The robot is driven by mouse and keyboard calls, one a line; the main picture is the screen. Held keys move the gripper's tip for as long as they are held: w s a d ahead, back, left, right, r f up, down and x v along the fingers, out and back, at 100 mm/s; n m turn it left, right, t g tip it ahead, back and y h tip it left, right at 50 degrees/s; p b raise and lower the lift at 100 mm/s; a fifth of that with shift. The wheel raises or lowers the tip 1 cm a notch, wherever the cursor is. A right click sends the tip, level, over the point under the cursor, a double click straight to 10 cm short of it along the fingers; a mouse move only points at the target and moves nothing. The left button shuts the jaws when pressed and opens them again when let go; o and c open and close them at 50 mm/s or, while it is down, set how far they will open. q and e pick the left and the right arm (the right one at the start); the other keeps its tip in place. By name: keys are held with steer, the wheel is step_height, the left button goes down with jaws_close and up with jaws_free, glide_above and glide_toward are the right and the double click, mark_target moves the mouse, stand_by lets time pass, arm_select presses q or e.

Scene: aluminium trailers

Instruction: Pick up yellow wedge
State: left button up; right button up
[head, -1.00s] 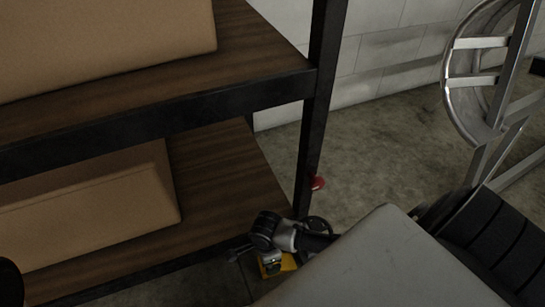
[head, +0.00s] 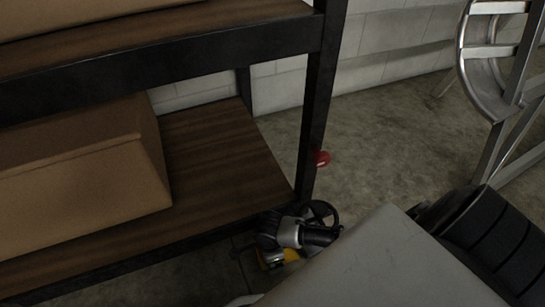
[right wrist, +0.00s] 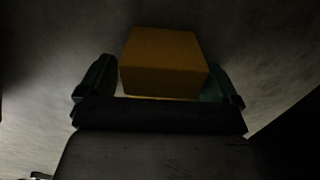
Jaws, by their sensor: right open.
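The yellow wedge (right wrist: 163,60) shows as a yellow block in the right wrist view. It appears between the two dark fingers of my right gripper (right wrist: 160,80), which are open on either side of it. I cannot tell whether they touch it. In the head view a small yellow part of the wedge (head: 291,254) shows low on the floor by the shelf's corner, mostly hidden under my right wrist. My left gripper is not in view.
A dark metal shelf rack (head: 316,110) with wooden boards stands beside my right arm. A cardboard box (head: 85,185) sits on its lower board. A red round object (head: 322,158) is by the post. A metal frame (head: 490,70) stands at right. Concrete floor (head: 390,130) lies open between.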

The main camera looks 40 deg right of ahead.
steer(key=shift+f, duration=0.55)
steer(key=shift+c, duration=0.4)
steer(key=c, duration=1.1)
steer(key=shift+o, duration=0.2)
steer(key=shift+r, duration=0.15)
